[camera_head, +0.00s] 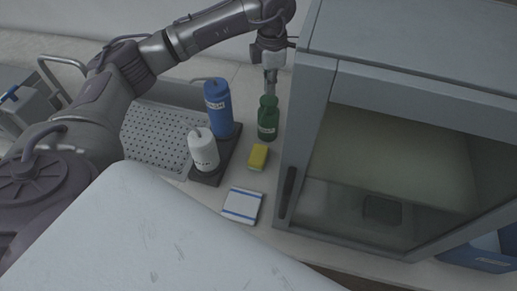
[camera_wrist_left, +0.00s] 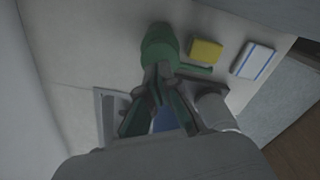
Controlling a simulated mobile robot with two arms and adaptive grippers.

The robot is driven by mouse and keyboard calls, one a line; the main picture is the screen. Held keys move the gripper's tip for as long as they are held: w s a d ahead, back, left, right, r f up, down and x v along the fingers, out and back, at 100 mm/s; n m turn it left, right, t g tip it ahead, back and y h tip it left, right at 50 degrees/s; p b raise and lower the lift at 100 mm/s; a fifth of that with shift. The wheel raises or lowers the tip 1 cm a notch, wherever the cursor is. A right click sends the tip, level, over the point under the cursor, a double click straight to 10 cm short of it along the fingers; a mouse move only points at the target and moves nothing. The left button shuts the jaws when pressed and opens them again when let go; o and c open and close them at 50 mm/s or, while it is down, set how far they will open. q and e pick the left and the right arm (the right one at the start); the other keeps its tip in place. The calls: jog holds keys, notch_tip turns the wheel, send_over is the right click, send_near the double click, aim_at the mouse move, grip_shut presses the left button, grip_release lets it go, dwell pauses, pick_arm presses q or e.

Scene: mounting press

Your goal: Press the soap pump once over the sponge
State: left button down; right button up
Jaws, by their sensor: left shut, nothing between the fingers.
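The green bottle (camera_head: 267,120), the likely soap pump, stands upright just behind the yellow sponge (camera_head: 258,157). In the left wrist view the green bottle (camera_wrist_left: 158,43) shows with a green spout pointing right, below the sponge (camera_wrist_left: 205,51) in the picture. My left gripper (camera_head: 270,88) points down right over the green bottle's top. Its fingers (camera_wrist_left: 160,72) are shut with nothing between them. The tips overlap the pump top in both views; I cannot tell whether they touch. My right gripper is not in view.
A blue bottle (camera_head: 217,106) and a white pump bottle (camera_head: 203,151) stand on a dark tray (camera_head: 207,179) to the left. A blue-striped white cloth (camera_head: 242,205) lies in front. A glass-fronted grey cabinet (camera_head: 318,110) is close on the right.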

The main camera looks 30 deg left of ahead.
pick_arm(q)
notch_tip(320, 180, up, 5)
jog(key=p, duration=0.2)
jog(key=shift+r+p, duration=0.2)
jog(key=shift+p, duration=0.1)
jog(key=shift+s+f, duration=0.1)
jog(key=shift+f, duration=0.05)
